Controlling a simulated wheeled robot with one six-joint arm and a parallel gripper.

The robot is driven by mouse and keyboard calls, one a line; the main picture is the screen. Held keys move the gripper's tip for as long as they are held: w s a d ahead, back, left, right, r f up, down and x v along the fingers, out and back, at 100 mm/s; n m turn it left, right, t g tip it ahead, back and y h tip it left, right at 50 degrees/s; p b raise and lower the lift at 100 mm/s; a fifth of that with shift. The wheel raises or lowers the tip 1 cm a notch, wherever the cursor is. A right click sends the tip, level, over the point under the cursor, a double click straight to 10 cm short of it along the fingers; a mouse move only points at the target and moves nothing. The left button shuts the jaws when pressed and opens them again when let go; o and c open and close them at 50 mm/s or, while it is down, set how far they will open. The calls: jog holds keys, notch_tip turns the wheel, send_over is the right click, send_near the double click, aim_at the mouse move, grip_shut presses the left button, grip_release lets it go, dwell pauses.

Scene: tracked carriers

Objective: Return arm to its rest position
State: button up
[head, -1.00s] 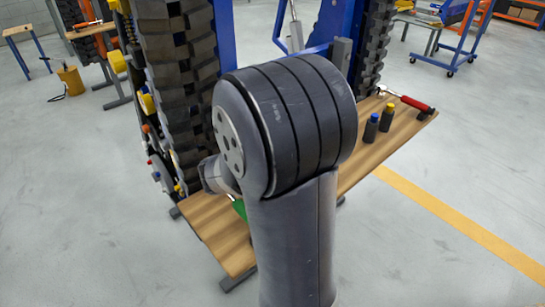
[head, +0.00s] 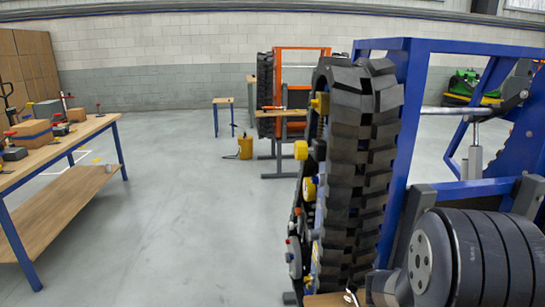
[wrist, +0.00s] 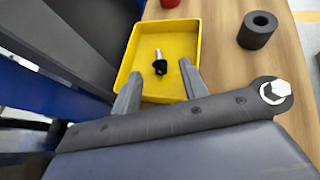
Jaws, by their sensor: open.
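My gripper (wrist: 158,84) shows in the wrist view with its two grey fingers spread apart and nothing between them. Beyond the fingertips is a yellow tray (wrist: 182,29) on a wooden surface. A small black part with a lighter shaft (wrist: 160,66) lies in the tray. I cannot tell how far the fingertips are above the tray. In the head view only a rounded dark joint of my arm shows at the lower right, and my gripper is out of that picture.
A tracked carrier with a black track (head: 362,170) and blue frame (head: 405,150) stands close to my arm. A workbench (head: 100,124) is at the left, with free floor between. Near the tray are a dark hollow cylinder (wrist: 257,30) and a red item (wrist: 170,3).

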jog(key=x, duration=0.4)
jog(key=shift+s, duration=0.1)
notch_tip(320, 180, up, 3)
jog(key=shift+a+f+p, duration=0.2)
jog(key=shift+f+p, duration=0.05)
jog(key=shift+p, duration=0.7)
jog(key=shift+r+p, duration=0.6)
jog(key=shift+f, duration=0.1)
